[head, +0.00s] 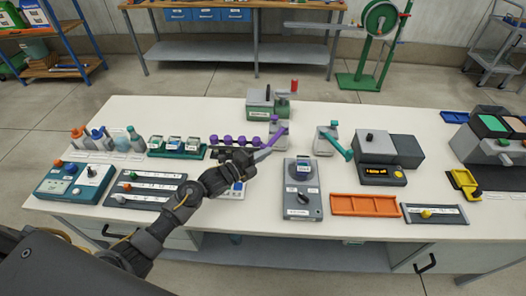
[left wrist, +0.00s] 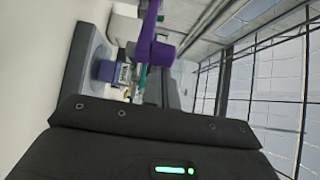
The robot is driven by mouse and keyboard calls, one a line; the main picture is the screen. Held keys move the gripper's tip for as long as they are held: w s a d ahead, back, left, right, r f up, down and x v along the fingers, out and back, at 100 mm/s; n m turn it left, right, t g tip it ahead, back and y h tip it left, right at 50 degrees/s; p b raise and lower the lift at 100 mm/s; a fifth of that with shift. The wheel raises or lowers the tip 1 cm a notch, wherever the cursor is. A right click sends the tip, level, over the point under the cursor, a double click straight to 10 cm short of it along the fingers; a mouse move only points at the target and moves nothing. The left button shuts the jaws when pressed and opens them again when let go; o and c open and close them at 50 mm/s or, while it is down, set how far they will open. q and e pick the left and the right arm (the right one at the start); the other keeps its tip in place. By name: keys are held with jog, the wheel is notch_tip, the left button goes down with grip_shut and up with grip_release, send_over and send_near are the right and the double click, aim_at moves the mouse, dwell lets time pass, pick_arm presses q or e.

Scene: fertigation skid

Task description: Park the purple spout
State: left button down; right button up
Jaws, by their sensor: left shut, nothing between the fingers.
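The purple spout (head: 278,136) is a slanted bar on a small pale block near the middle of the table. Its near end points down and left, toward my left gripper (head: 260,155). The left gripper is shut with nothing in it, beside or touching that end; I cannot tell which in the head view. In the left wrist view the purple spout (left wrist: 148,35) stands just ahead of the dark gripper body, with a purple cross-piece on it. The fingertips are not clear there. My right gripper is not in view.
A teal spout (head: 338,145) on a similar block stands to the right. A row of purple knobs (head: 228,140) lies left. An orange tray (head: 370,205) lies at the right front.

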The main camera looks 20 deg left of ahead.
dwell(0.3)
pick_arm(q)
jog(key=a+m+g+h+b, duration=0.1)
jog(key=b, duration=0.1)
jog(key=a+h+b, duration=0.1)
jog(key=shift+w+a+m+g+b, duration=0.3)
jog(key=shift+w+m+g+b, duration=0.05)
jog(key=shift+m+g+b, duration=0.05)
jog(key=s+a+b, duration=0.2)
jog(key=s, duration=0.7)
jog(key=shift+a, duration=0.4)
